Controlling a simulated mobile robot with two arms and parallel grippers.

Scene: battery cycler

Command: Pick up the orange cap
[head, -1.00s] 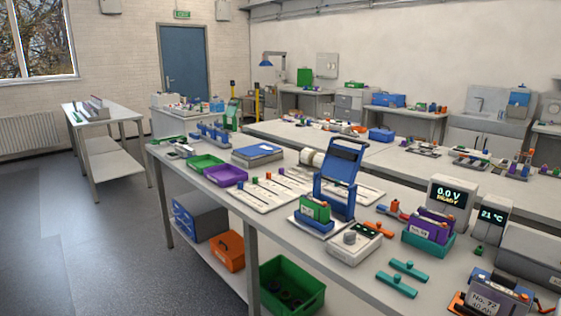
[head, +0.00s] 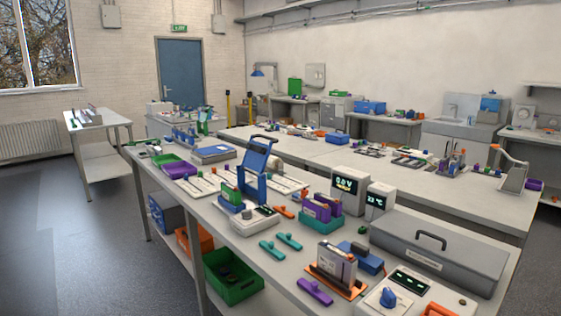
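A small orange cap-like piece (head: 213,171) stands on the white strip trays (head: 208,184) in the left middle of the bench. It is tiny in the head view, and I cannot tell for sure that it is the orange cap. Neither of my grippers shows in the head view.
The long bench holds a blue-handled press (head: 254,172), a display box (head: 348,191), a grey case (head: 425,252), teal clips (head: 289,241) and a purple clip (head: 315,292). A green bin (head: 233,285) sits below. The floor at left is clear.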

